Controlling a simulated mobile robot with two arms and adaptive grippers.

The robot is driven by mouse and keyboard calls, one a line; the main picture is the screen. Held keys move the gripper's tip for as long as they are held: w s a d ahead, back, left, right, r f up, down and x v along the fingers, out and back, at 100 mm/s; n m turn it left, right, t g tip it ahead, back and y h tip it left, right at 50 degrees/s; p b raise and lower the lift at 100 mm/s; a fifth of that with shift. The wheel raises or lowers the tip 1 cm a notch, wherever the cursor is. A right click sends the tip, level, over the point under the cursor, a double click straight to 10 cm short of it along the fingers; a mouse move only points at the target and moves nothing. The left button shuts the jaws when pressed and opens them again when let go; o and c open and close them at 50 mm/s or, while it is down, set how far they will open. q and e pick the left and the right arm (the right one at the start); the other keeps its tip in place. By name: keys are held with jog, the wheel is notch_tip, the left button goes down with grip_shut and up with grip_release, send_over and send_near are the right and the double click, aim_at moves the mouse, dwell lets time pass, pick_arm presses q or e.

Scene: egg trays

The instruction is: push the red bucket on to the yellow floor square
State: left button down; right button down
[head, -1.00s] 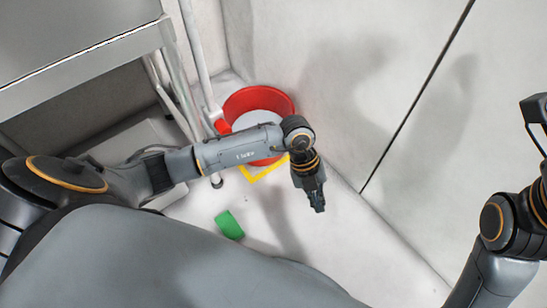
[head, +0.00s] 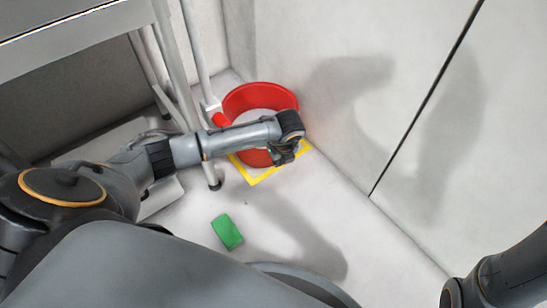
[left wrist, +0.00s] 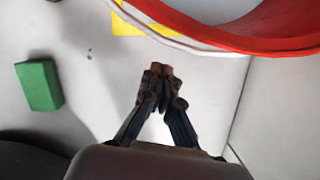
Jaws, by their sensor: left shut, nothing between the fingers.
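The red bucket (head: 262,97) stands in the corner by the wall, partly hidden behind my left arm in the head view. Its red rim (left wrist: 240,38) crosses the top of the left wrist view. The yellow floor square (head: 265,178) shows as an outline at the bucket's near side, and a strip of it (left wrist: 126,26) shows in the left wrist view. The bucket appears to cover much of it. My left gripper (head: 284,156) is shut and empty at the bucket's near side. In the left wrist view its fingertips (left wrist: 161,72) are just below the rim; contact cannot be told.
A green block (head: 227,232) lies on the floor nearer to me, and also shows in the left wrist view (left wrist: 39,85). A metal rack (head: 150,45) stands left of the bucket. A wall (head: 345,90) bounds the right. The floor between is clear.

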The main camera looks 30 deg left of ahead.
pick_arm(q)
jog(key=w+a+b, duration=0.1)
jog(key=w+a+f+b, duration=0.1)
jog(key=a, duration=0.1)
jog(key=shift+w+a+b, duration=0.2)
jog(key=shift+w+b, duration=0.1)
jog(key=w+a, duration=0.2)
jog(key=a, duration=0.1)
jog(key=shift+w+a+r+p, duration=0.15)
jog(key=shift+w+a+p, duration=0.15)
jog(key=shift+w+p, duration=0.1)
